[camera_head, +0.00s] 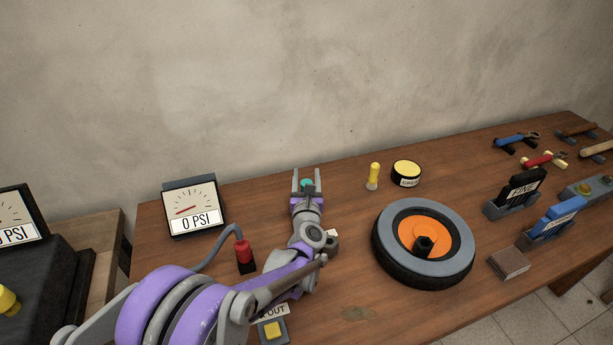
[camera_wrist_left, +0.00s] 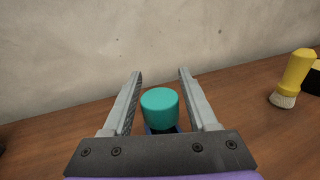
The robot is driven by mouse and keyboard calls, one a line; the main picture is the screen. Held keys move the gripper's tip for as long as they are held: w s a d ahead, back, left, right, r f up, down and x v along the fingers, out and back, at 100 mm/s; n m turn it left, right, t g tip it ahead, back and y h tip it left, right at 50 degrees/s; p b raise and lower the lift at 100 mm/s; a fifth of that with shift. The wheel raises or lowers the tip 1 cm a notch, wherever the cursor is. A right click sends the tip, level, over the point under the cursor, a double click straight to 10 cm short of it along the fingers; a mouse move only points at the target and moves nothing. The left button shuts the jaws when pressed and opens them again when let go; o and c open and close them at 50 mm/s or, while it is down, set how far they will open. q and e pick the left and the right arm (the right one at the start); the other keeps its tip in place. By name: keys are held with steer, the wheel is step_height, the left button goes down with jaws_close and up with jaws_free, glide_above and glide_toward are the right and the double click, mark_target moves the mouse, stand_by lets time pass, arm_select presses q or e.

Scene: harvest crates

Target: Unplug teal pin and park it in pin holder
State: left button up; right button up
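The teal pin (camera_head: 307,184) shows as a small teal top between the fingers of my left gripper (camera_head: 305,178), at the back middle of the table. In the left wrist view the pin's round teal head (camera_wrist_left: 160,105) sits between the two fingers of my left gripper (camera_wrist_left: 158,88), with a gap on each side. The fingers are apart and not closed on it. A dark blue part shows just below the head; the rest is hidden by the gripper. I cannot make out a pin holder for certain. My right gripper is not in view.
A 0 PSI gauge (camera_head: 193,207) stands left, with a red-capped hose end (camera_head: 244,254) near it. A yellow-handled brush (camera_head: 373,177), a yellow-topped tin (camera_head: 407,170) and a wheel (camera_head: 424,284) are to the right. My left arm covers the front-middle table.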

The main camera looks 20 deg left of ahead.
arm_select(q)
steer(key=shift+o, duration=1)
steer(key=v, duration=1.1)
steer(key=shift+w, duration=0.1)
